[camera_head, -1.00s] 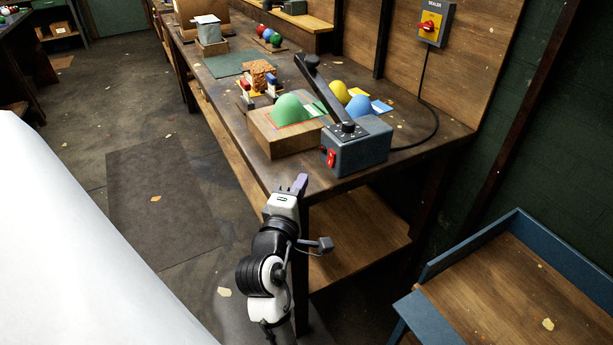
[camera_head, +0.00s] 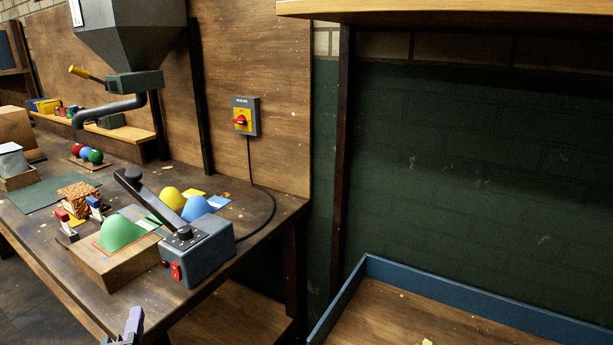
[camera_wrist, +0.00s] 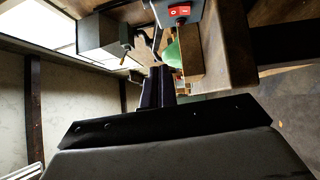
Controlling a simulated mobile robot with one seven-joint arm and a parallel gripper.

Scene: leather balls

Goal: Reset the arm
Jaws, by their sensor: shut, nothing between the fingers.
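My gripper (camera_head: 132,325) is at the bottom edge of the head view, in front of the workbench's (camera_head: 60,262) near edge. Its purple fingers are together and hold nothing; most of my arm is out of frame. In the wrist view the closed dark fingers (camera_wrist: 158,88) point away from the camera, apart from the bench things. The grey sealer box (camera_head: 205,255) with a red switch and black lever is on the bench beyond it. Next to the box, a wooden block (camera_head: 115,275) carries a green dome (camera_head: 122,233).
Yellow (camera_head: 172,198) and blue (camera_head: 195,208) domes sit behind the lever. A crumbly brown block (camera_head: 78,197) and coloured balls (camera_head: 86,153) stand further left. A grey hopper (camera_head: 130,35) hangs above. A blue-rimmed table (camera_head: 450,290) is at the right.

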